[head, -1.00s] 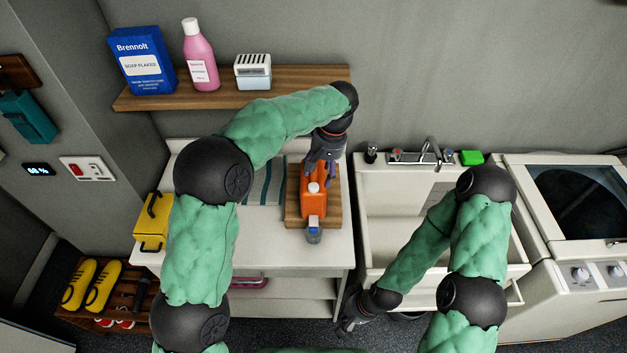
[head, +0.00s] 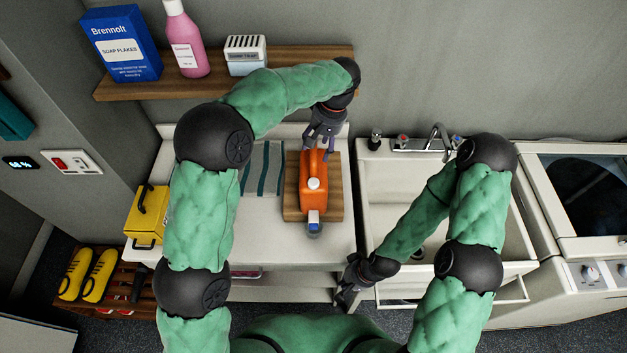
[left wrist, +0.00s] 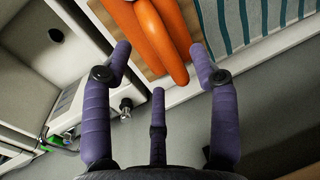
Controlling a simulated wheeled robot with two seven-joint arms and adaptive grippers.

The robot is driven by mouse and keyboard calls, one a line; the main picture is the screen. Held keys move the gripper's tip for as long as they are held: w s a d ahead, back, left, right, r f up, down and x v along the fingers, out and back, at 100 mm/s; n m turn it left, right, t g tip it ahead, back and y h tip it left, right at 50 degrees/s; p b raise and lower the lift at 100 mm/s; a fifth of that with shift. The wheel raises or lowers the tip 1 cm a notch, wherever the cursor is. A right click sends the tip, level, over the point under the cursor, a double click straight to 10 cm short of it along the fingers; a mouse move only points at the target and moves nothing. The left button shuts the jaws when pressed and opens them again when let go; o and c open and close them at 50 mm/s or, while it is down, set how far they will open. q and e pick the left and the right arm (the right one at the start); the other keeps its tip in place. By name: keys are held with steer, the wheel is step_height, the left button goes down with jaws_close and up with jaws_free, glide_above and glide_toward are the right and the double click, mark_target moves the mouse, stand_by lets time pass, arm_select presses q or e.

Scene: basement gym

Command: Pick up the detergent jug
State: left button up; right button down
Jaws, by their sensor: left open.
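The orange detergent jug (head: 312,190) with a white cap stands on a wooden board (head: 335,195) on the white counter. In the left wrist view its orange body and handle (left wrist: 152,32) show at the top, beyond the fingertips. My left gripper (head: 321,142) is open and empty at the jug's wall-side end. In the left wrist view the spread fingers (left wrist: 160,52) point toward the jug, with nothing between them. My right gripper (head: 347,290) hangs low by the front of the sink; its fingers are too small to tell open from shut.
A striped cloth (head: 262,170) lies left of the board. A yellow box (head: 148,215) stands at the counter's left edge. The shelf (head: 180,86) above holds several goods. The sink (head: 385,180) is to the right.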

mark_target(316, 155)
arm_select(q)
steer(key=f, duration=0.2)
steer(key=a+f, duration=0.1)
steer(key=f, duration=0.1)
steer(key=shift+s, duration=0.4)
steer(key=shift+f, duration=0.45)
jaws_close()
steer(key=shift+r, duration=0.1)
